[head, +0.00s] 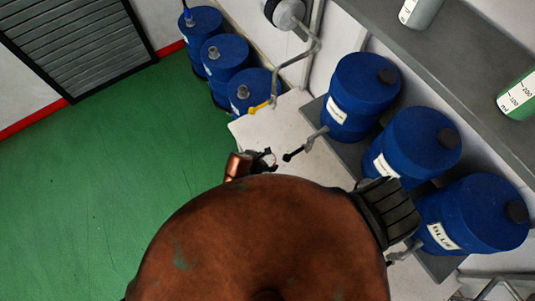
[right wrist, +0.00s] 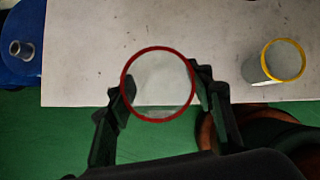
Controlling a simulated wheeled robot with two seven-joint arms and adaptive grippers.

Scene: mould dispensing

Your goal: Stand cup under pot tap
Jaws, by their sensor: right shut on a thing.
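In the right wrist view my right gripper (right wrist: 160,90) is shut on a clear cup with a red rim (right wrist: 158,49), seen from above at the edge of the white table (right wrist: 90,60). In the head view my brown arm hides most of the cup and the gripper. A black-tipped tap (head: 292,155) sticks out from the nearest-left blue pot (head: 362,85), close to the gripper. My left gripper is not seen.
A second clear cup with a yellow rim (right wrist: 285,62) stands on the table to the right. Two more blue pots (head: 415,135) (head: 480,215) stand along the grey shelf. Several blue drums (head: 225,52) stand at the back. Green floor (head: 110,170) lies open at left.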

